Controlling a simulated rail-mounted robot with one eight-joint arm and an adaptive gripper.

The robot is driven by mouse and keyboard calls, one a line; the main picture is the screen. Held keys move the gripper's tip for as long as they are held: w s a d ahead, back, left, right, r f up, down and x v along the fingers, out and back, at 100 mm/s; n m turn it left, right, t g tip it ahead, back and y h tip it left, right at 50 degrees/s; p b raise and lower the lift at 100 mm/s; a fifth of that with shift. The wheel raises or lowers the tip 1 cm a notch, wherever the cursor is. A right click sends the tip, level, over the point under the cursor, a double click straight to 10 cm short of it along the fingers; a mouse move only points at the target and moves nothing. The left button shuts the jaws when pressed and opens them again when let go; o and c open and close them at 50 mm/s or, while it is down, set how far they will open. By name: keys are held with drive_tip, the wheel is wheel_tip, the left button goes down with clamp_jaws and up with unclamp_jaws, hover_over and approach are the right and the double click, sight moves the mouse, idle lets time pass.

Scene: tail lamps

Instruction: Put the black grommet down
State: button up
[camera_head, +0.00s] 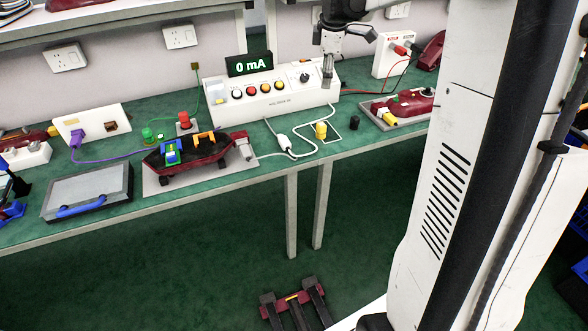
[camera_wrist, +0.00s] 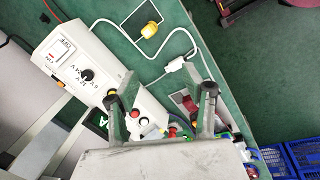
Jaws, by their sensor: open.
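A small black round piece (camera_head: 354,123), which looks like the black grommet, sits on the green bench top to the right of a yellow part. I cannot make it out in the wrist view. My gripper (camera_head: 350,62) is above the back of the bench, over the right end of the white test box, higher than the black piece and apart from it. In the wrist view my gripper (camera_wrist: 160,94) has its two fingers spread wide, with nothing held between them.
The white test box (camera_head: 262,101) has buttons and a knob, with a 0 mA display (camera_head: 250,65) behind it. A white cable (camera_head: 300,153) crosses the bench. A dark red lamp (camera_head: 190,150) stands left, another (camera_head: 405,104) right.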

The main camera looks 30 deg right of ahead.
drive_tip(key=s+a+r+m+t, duration=0.15)
drive_tip(key=s+a+m, duration=0.25)
drive_tip(key=s+a, duration=0.6)
drive_tip(key=s+a+r+m+t, duration=0.15)
drive_tip(key=s+a+m, duration=0.25)
drive_tip(key=s+a, duration=0.6)
drive_tip(key=s+a+f+m+t, duration=0.2)
drive_tip(key=s+a+f+m, duration=0.1)
drive_tip(key=s, duration=0.4)
drive_tip(key=shift+s+a+f+y, duration=0.25)
drive_tip(key=shift+a+f+y, duration=0.15)
drive_tip(key=shift+a+f, duration=0.45)
